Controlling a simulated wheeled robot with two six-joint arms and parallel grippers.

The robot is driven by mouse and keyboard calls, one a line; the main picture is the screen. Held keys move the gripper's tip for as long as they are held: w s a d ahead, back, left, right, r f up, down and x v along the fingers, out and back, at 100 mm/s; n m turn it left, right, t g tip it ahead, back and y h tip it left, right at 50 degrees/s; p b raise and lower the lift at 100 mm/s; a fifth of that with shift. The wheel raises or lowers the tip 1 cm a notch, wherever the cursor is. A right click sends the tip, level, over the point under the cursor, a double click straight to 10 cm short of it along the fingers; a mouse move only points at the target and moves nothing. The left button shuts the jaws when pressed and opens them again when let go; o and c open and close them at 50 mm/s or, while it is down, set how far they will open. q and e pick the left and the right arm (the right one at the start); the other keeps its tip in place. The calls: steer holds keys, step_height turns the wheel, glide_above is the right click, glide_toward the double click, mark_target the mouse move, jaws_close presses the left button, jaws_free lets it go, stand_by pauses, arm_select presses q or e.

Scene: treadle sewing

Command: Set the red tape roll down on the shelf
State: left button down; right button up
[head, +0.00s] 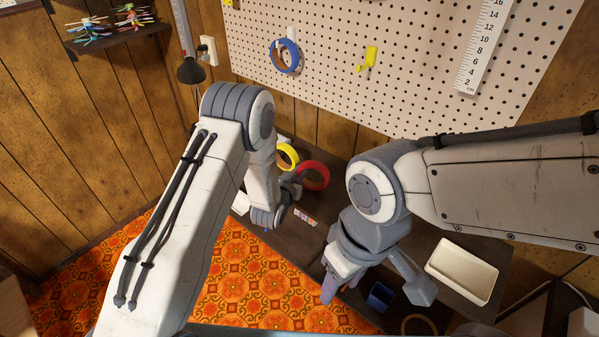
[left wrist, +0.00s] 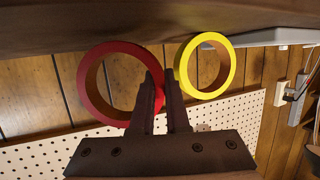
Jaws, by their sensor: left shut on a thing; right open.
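The red tape roll (head: 325,180) is a ring at the back of the dark shelf (head: 285,236) in the head view. My left gripper (head: 293,184) is shut on it. In the left wrist view, the dark fingers (left wrist: 160,90) meet the right side of the red roll (left wrist: 68,82), and the shelf edge (left wrist: 130,22) runs along the top. I cannot tell whether the roll touches the shelf. A yellow tape roll (head: 295,159) is beside it, also seen in the left wrist view (left wrist: 232,62). My right gripper (head: 337,280) is open at the front, its fingertips unclear.
A small printed packet (head: 306,217) lies on the shelf in front of the rolls. A blue tape roll (head: 273,61) hangs on the pegboard (head: 330,95) behind.

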arm_select(q)
steer(key=shift+f+b, duration=0.4)
steer(key=c, duration=0.8)
jaws_free()
steer(key=shift+c, duration=0.2)
steer(key=shift+s, duration=0.15)
steer(key=b+v, duration=0.1)
steer(key=v, duration=0.9)
steer(key=shift+b, duration=0.3)
steer(key=shift+r, duration=0.1)
